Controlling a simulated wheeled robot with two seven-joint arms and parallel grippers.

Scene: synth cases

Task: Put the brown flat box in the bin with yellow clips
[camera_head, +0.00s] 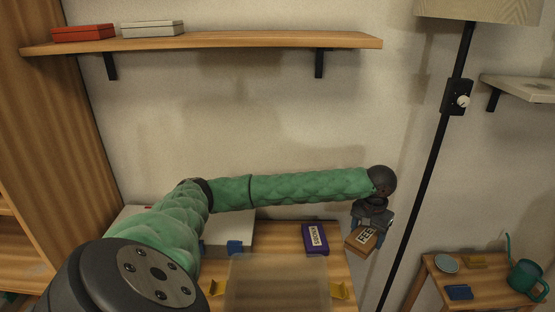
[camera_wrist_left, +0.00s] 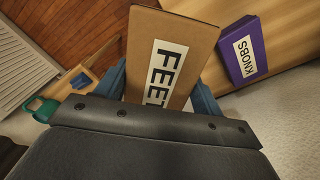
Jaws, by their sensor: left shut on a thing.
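The brown flat box (camera_head: 360,239), labelled FEET, is held between the blue fingers of my left gripper (camera_head: 369,228). It hangs off the right edge of the wooden table, above the floor. In the left wrist view the brown box (camera_wrist_left: 172,45) sits between both fingers, label facing the camera. The bin with yellow clips (camera_head: 275,285) is translucent and stands at the front of the table, left of and nearer than the gripper. My right gripper is not in view.
A purple box (camera_head: 315,239) labelled KNOBS lies on the table behind the yellow-clip bin. A pale container with a blue clip (camera_head: 235,247) is partly hidden by my arm. A lamp pole (camera_head: 425,175) stands right of the gripper. A side table (camera_head: 485,285) holds a watering can (camera_head: 525,278).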

